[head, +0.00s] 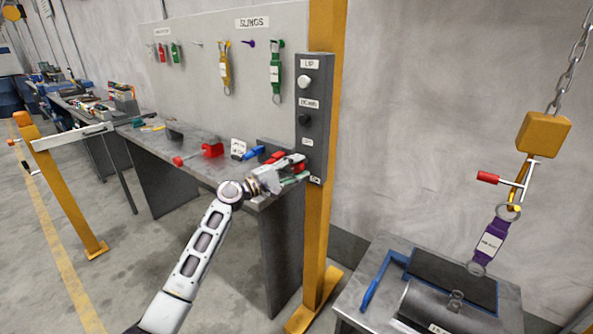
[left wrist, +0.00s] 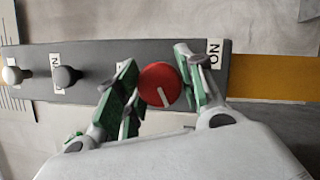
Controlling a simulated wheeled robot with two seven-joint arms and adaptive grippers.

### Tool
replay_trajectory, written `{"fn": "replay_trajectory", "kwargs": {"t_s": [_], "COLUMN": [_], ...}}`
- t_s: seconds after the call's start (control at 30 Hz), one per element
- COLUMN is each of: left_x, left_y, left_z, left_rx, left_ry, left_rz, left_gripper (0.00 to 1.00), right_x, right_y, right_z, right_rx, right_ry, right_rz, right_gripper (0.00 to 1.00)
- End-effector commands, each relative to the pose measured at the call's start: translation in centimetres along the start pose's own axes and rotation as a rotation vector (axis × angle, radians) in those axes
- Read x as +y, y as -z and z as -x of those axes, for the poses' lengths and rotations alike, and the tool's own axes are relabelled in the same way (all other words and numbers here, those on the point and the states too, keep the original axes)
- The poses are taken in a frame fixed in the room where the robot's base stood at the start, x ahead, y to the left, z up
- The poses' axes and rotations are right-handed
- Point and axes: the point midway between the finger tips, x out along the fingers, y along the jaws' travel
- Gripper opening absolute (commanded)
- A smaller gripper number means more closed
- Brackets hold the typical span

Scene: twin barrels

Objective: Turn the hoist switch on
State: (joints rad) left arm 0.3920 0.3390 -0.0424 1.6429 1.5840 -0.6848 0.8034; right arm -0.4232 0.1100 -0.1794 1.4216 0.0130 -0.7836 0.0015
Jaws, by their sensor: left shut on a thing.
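The hoist control box (head: 313,115) is a dark grey panel on a yellow post. It has a white UP button (head: 304,81) and a black DOWN button (head: 304,119). The red switch knob (left wrist: 159,84) shows in the left wrist view, its white pointer line towards the picture's lower edge, slightly right. An ON label (left wrist: 214,53) is to its right there; another label, left of the knob, is partly hidden. My left gripper (head: 297,173) is at the box's lower end, its green-padded fingers (left wrist: 160,90) shut on the knob from both sides. My right gripper is out of view.
A workbench (head: 185,150) with red and blue tools stands left of the post. A yellow hoist block (head: 543,134) hangs on a chain at right, with a purple sling (head: 490,243) below it. A metal table (head: 400,262) with a dark cylinder is underneath.

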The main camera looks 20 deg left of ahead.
Motion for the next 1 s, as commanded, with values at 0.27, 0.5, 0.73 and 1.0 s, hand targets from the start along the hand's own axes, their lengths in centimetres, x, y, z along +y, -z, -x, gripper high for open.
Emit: {"fn": "replay_trajectory", "kwargs": {"t_s": [0.27,0.5,0.73,1.0], "left_x": [0.09,0.01,-0.02,-0.05], "left_y": [0.00,-0.02,-0.02,-0.02], "left_z": [0.02,0.01,0.00,0.00], "left_rx": [-0.008,-0.013,-0.015,-0.015], "left_ry": [0.094,0.151,0.173,0.176], "left_rz": [-0.232,-0.366,-0.423,-0.431], "left_gripper": [0.14,0.14,0.14,0.14], "right_x": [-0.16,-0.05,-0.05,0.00], "right_y": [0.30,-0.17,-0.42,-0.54], "right_z": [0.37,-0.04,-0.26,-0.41], "right_rx": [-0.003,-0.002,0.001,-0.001], "right_ry": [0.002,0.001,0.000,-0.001], "right_rz": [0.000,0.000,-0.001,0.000], "right_gripper": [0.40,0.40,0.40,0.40]}}
